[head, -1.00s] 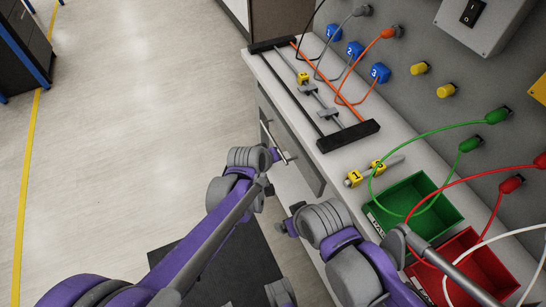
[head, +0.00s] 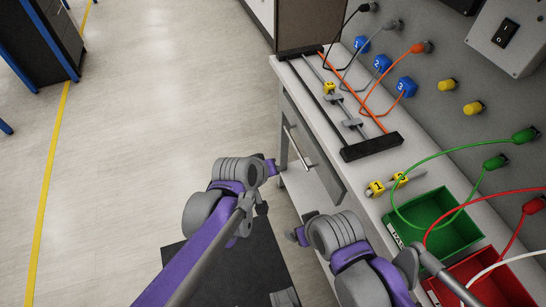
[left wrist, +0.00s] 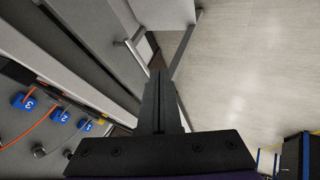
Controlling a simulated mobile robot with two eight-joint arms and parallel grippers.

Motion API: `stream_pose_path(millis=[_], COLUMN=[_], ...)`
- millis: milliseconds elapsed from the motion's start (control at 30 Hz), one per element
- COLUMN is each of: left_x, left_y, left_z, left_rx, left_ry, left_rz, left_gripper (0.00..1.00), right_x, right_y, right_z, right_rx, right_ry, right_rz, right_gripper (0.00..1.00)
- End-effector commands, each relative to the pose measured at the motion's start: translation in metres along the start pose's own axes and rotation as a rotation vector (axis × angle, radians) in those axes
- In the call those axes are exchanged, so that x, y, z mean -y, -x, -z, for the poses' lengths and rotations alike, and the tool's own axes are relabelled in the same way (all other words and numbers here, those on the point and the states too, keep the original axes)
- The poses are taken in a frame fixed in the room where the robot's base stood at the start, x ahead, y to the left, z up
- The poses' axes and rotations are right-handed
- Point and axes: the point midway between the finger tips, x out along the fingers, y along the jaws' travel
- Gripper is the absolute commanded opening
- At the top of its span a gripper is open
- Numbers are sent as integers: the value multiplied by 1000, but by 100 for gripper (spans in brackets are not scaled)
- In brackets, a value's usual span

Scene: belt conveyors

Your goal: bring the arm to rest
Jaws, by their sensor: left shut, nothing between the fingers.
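My left gripper (head: 273,167) is in front of the bench, just left of a drawer handle (head: 296,147) and apart from it in the head view. In the left wrist view its dark fingers (left wrist: 158,85) are together with nothing between them. The silver handle (left wrist: 135,58) shows beyond them there. My right gripper (head: 298,236) is low beside the bench front, below the left one in the head view. Its fingers are small and partly hidden by my wrist, so their opening is unclear.
The bench holds a black-ended rail frame (head: 371,146), yellow tagged parts (head: 376,188), a green bin (head: 440,222) and a red bin (head: 490,280). Cables hang from the panel above. Open floor (head: 150,110) lies to the left, with a dark cabinet (head: 45,40) far left.

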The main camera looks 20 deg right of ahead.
Motion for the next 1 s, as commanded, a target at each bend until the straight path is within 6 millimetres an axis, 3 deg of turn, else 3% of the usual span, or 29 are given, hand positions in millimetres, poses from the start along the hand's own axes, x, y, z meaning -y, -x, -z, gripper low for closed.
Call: stream_pose_path(millis=[267,367,467,567,700,800,900,1000], left_x=[1,10,38,81,141,174,198,213], left_y=[3,15,48,100,176,220,253,272], left_z=[0,2,6,3,-18,-41,-63,-81], left_rx=[0,-4,-13,-22,-23,-15,-4,7], left_ry=[0,-1,-2,-7,-9,-8,-4,0], left_rz=[1,18,69,153,284,370,439,486], left_gripper=[0,0,0,0,0,0,0,0], right_x=[0,0,0,0,0,0,0,0], right_y=[0,4,15,31,54,69,80,88], right_z=[0,2,8,18,33,44,53,60], right_rx=[0,-2,-5,-11,-21,-28,-35,-41], right_ry=[0,0,0,0,0,0,0,0], right_rz=[0,0,0,0,0,0,0,0], right_gripper=[84,84,84,84,84,84,84,84])
